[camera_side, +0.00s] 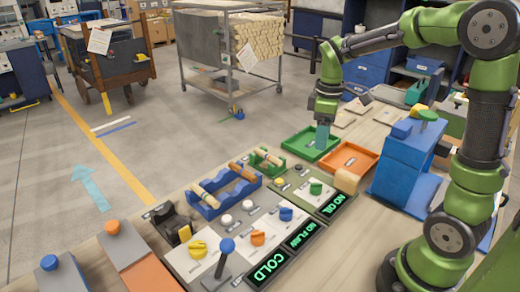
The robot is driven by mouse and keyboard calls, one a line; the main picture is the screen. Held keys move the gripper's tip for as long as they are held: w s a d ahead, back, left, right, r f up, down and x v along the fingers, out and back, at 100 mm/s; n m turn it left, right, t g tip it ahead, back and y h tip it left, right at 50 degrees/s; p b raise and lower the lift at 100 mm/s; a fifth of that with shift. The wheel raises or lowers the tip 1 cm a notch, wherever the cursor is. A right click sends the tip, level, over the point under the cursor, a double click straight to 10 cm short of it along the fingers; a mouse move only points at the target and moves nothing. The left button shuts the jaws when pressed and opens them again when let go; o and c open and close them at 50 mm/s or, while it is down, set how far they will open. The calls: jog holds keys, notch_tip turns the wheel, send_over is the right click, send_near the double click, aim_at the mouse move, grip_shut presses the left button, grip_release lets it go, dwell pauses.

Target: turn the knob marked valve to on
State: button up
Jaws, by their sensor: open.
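A grey panel on the bench carries several knobs: a yellow knob (199,248), an orange knob (258,237), a blue knob (286,214) and a green knob (316,188). Their small labels are too small to read, so I cannot tell which is marked valve. Dark displays beside the panel read COLD (270,268), NO FLOW (305,236) and NO OIL (335,204) in green. My gripper (322,146) points down over the green tray (309,143), beyond the panel and apart from all the knobs. It is open, with nothing seen in it.
A blue-ball lever (226,247) stands up at the panel's near edge. Blue (226,194) and green (267,160) racks with wooden pieces lie along its far side. An orange tray (348,160) and blue machine (402,160) stand to the right.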

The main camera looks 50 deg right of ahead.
jog(key=n, duration=0.1)
send_near(316, 184)
notch_tip(316, 184, down, 10)
jog(key=shift+w+d+r, duration=0.1)
dwell(0.4)
jog(key=c, duration=1)
jog(key=shift+c, duration=0.2)
